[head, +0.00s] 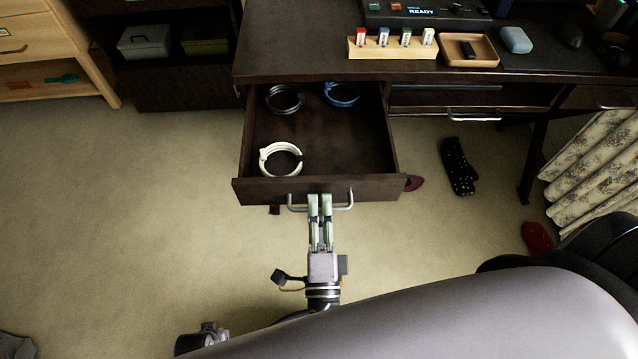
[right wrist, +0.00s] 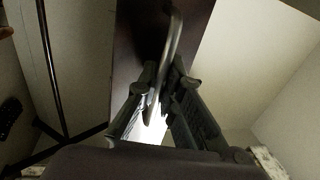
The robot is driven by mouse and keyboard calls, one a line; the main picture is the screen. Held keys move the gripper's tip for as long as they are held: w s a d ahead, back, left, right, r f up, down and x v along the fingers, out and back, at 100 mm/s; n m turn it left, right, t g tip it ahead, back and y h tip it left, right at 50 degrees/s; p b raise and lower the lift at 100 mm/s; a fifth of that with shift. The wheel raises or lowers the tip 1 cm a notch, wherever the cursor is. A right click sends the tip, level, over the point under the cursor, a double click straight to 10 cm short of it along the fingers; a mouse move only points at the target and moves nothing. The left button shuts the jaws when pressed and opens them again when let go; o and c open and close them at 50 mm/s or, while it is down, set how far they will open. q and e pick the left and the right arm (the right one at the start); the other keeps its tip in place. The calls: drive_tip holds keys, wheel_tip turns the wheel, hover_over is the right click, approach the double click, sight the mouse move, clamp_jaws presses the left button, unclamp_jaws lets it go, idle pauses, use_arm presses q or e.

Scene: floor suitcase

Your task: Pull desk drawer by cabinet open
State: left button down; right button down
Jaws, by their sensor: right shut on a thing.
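The desk drawer (head: 330,190) at the left of the dark desk (head: 300,50) is pulled well out, and its inside shows. It holds a white ring-shaped item (head: 268,165), a black one (head: 283,98) and a blue one (head: 341,93). My right gripper (head: 320,200) is shut on the drawer's metal handle (head: 345,206) at the middle of the front. In the right wrist view the handle (right wrist: 175,45) runs between the fingers (right wrist: 160,88), against the dark drawer front (right wrist: 135,45).
A dark cabinet (head: 170,85) stands left of the desk, and a light wood dresser (head: 60,45) is at the far left. A floral curtain (head: 595,165) hangs at right.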

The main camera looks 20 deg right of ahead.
drive_tip(key=shift+s+a, duration=0.2)
drive_tip(key=shift+s, duration=0.45)
drive_tip(key=c, duration=2)
unclamp_jaws()
drive_tip(key=v, duration=0.7)
drive_tip(key=shift+s+f, duration=0.15)
drive_tip(key=shift+s, duration=0.1)
